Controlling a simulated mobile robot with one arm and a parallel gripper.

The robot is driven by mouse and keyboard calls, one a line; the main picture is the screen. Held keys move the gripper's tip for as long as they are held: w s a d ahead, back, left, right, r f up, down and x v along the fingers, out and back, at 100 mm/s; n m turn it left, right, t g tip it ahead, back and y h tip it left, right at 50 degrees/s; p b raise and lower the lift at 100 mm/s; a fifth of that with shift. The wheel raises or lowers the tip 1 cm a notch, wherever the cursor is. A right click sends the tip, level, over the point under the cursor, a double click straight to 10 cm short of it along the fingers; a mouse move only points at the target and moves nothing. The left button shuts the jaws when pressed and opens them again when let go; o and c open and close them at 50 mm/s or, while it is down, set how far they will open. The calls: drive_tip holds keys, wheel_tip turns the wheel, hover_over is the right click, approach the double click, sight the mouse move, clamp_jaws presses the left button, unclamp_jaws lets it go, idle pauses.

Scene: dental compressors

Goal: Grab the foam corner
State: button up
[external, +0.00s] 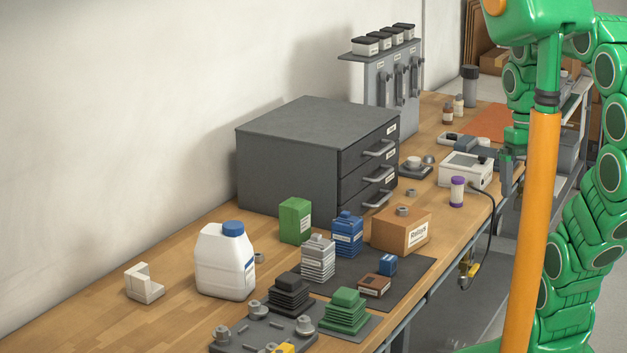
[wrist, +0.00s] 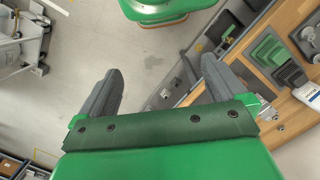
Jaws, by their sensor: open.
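The foam corner (external: 145,282) is a small cream-white L-shaped block. It sits on the wooden bench at the front left of the external view, left of a white jug with a blue cap (external: 226,262). The foam corner cannot be made out in the wrist view. My gripper (wrist: 160,88) shows in the wrist view with its two grey fingers wide apart and nothing between them. Floor and the bench's edge lie below it. In the external view my green arm is at the right, far from the foam corner, and the gripper's fingers are not clear there.
The wooden bench (external: 90,327) is bare around the foam corner. A dark tray (external: 235,335) with metal parts, stacked bellows-like blocks (external: 345,312) and a green box (external: 295,220) stand to the right. A grey drawer cabinet (external: 290,165) stands behind, near the wall.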

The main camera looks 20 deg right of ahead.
sight(140, 272)
drive_tip(key=w+a+r+n+t+y, duration=0.35)
drive_tip(key=w+a+n, duration=0.25)
drive_tip(key=w+a, duration=1.15)
drive_tip(key=w+a+r+n+t+y, duration=0.1)
drive_tip(key=w+a+r+t+y, duration=0.2)
drive_tip(key=a, duration=1.1)
drive_tip(key=w+a+r+n+t+y, duration=0.15)
drive_tip(key=w+a, duration=0.35)
drive_tip(key=a, duration=1)
drive_tip(key=w+a+r+n+t+y, duration=0.1)
drive_tip(key=w+a+y, duration=0.25)
drive_tip(key=a, duration=1.05)
drive_tip(key=s+a+f+t+h, duration=0.2)
drive_tip(key=a+f+t, duration=0.1)
drive_tip(key=a+f, duration=0.55)
drive_tip(key=shift+m+g, duration=0.3)
drive_tip(key=shift+m, duration=0.05)
drive_tip(key=f, duration=0.8)
drive_tip(key=a+f, duration=0.1)
drive_tip(key=f, duration=1.5)
drive_tip(key=shift+a, duration=0.3)
drive_tip(key=shift+x, duration=0.95)
drive_tip(key=shift+w+a+f, duration=0.45)
drive_tip(key=shift+w+f, duration=0.05)
drive_tip(key=shift+w, duration=0.2)
drive_tip(key=shift+w+a+f, duration=0.45)
drive_tip(key=shift+w+f, duration=0.05)
drive_tip(key=shift+w, duration=0.25)
drive_tip(key=shift+x, duration=1)
